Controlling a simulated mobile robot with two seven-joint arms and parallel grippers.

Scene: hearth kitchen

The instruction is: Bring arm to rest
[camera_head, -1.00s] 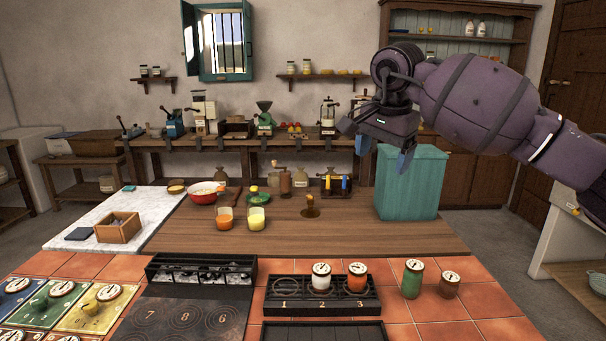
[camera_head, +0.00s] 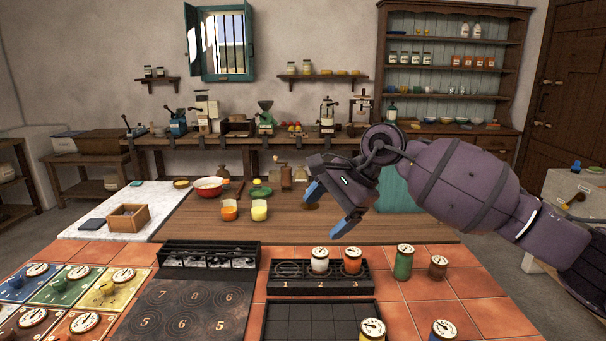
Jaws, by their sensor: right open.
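My right arm comes in from the right, and my right gripper (camera_head: 329,211) hangs above the wooden board, left of the teal box. Its blue-tipped fingers are apart with nothing between them. The arm covers much of the teal box (camera_head: 398,190). My left gripper does not show.
Below the gripper, a black numbered rack (camera_head: 318,291) holds a white and an orange jar (camera_head: 352,261). A green jar (camera_head: 403,262) and a brown jar (camera_head: 437,267) stand right of it.

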